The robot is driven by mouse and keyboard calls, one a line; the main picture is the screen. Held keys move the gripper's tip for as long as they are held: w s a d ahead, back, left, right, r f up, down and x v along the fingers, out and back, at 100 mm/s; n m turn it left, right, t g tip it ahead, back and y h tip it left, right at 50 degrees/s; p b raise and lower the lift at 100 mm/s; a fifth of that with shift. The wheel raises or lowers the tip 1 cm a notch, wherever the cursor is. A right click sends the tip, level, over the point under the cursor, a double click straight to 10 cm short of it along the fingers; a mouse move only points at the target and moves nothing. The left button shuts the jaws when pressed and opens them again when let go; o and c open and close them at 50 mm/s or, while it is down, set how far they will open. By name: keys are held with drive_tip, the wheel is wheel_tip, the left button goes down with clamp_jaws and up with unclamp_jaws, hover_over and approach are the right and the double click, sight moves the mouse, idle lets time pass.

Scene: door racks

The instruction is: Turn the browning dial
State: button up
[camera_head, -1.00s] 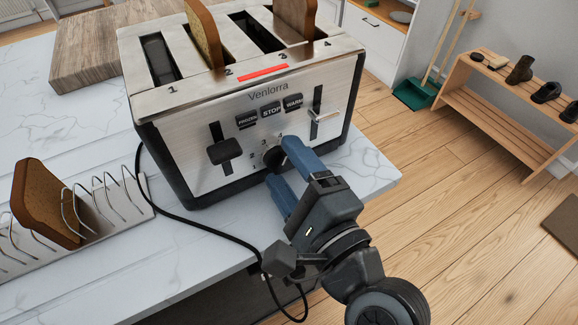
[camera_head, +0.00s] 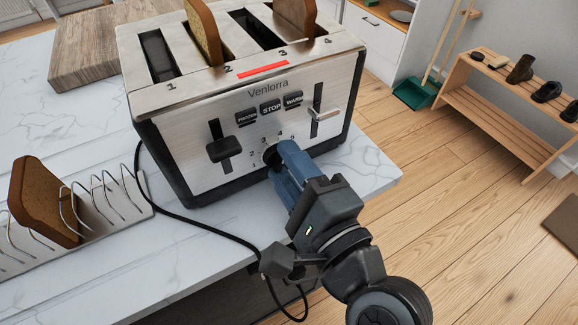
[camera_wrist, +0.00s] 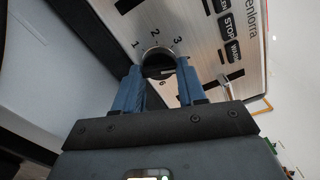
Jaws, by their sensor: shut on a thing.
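The browning dial (camera_head: 269,155) is a dark round knob low on the front of the steel Venlorra toaster (camera_head: 185,165), with small numbers around it. In the wrist view the dial (camera_wrist: 158,60) sits between my two blue fingers, with 1, 2 and 3 printed around it. My gripper (camera_head: 283,160) reaches in from the lower right and is shut on the dial, one finger on each side. Its fingertips also show in the wrist view (camera_wrist: 158,72). The fingers hide part of the dial and some of its numbers in the head view.
Two levers (camera_head: 224,149) and (camera_head: 324,115) flank the dial, with FROZEN, STOP and WARM buttons (camera_head: 271,108) above it. Bread slices (camera_head: 203,32) stand in the slots. A wire toast rack (camera_head: 85,225) with bread stands left. A black cord (camera_head: 200,225) runs across the counter.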

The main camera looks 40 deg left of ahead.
drive_tip(key=n+b, duration=0.3)
drive_tip(key=n, duration=0.1)
drive_tip(key=shift+f+n, duration=0.15)
drive_tip(key=shift+n, duration=0.25)
drive_tip(key=n+b, duration=0.2)
drive_tip(key=n, duration=0.2)
drive_tip(key=shift+b, duration=0.35)
drive_tip(key=n+b, duration=0.3)
drive_tip(key=n, duration=0.1)
drive_tip(key=shift+n, duration=0.4)
drive_tip(key=shift+s+r+n+b, duration=0.15)
drive_tip(key=shift+n+b, duration=0.4)
drive_tip(key=shift+n, duration=0.3)
drive_tip(key=shift+w+r+n+b, duration=0.1)
drive_tip(key=shift+n+b, duration=0.45)
drive_tip(key=shift+n, duration=0.3)
drive_tip(key=o, duration=1.1)
drive_tip(key=shift+r, duration=0.1)
drive_tip(key=shift+c, duration=0.2)
drive_tip(key=v, duration=0.7)
drive_tip(key=shift+s+d+b, duration=0.2)
drive_tip(key=shift+d+b, duration=0.15)
